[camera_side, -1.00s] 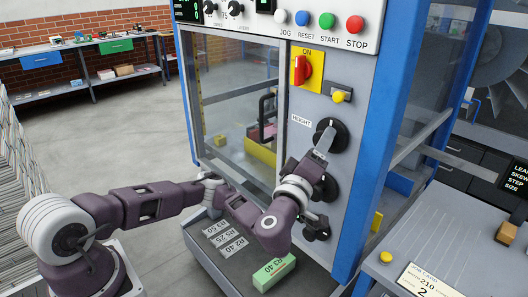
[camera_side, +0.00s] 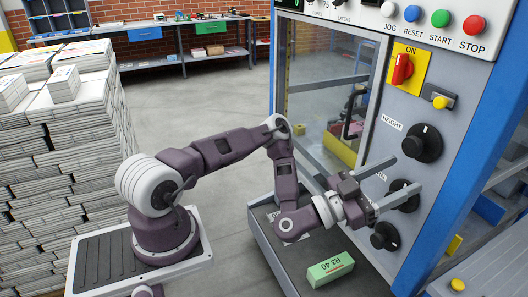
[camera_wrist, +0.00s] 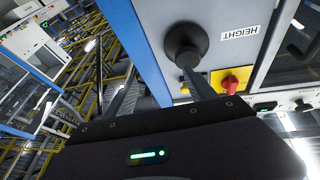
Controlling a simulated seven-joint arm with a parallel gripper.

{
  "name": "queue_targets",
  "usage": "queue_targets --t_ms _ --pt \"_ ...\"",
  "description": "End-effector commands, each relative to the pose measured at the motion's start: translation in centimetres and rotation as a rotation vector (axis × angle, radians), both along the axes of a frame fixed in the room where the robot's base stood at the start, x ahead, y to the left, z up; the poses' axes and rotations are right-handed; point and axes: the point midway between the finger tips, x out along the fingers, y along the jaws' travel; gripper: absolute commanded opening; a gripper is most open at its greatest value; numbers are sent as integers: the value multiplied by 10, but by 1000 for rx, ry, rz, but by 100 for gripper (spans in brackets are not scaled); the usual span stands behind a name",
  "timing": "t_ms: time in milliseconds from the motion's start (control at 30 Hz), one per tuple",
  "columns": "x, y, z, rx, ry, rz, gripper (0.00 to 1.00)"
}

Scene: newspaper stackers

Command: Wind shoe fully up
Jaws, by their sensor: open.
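The black HEIGHT knob (camera_side: 422,143) is the top one of a column of three on the grey machine panel. It also shows in the wrist view (camera_wrist: 187,44), beside the HEIGHT label (camera_wrist: 240,33). My gripper (camera_side: 406,172) is open and empty, its two fingers apart and pointing at the panel. The upper finger is just below and left of the HEIGHT knob; the lower one overlaps the middle knob (camera_side: 405,196) in the picture. I cannot tell whether either finger touches. Behind the glass is a black bent part (camera_side: 353,112) above a yellow block; I cannot tell which part is the shoe.
A third knob (camera_side: 384,236) sits lowest on the panel. A red switch (camera_side: 401,69) on a yellow plate and a yellow button (camera_side: 440,102) are above. A green R3 40 block (camera_side: 330,269) lies on the ledge below my gripper. Paper stacks (camera_side: 70,150) stand at left.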

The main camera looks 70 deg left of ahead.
Motion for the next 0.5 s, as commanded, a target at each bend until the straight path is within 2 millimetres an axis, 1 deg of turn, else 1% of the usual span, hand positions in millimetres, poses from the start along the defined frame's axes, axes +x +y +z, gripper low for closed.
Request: queue_targets --t_ms 33,133,300,400,500 --pt "1 -12 4 36 0 -52 65" --pt "1 -40 5 123 23 -167 65" --pt "-5 -82 -2 306 105 -356 65" --pt "-10 -97 -11 423 180 -443 65" --pt "-15 -104 -22 532 268 -500 65"
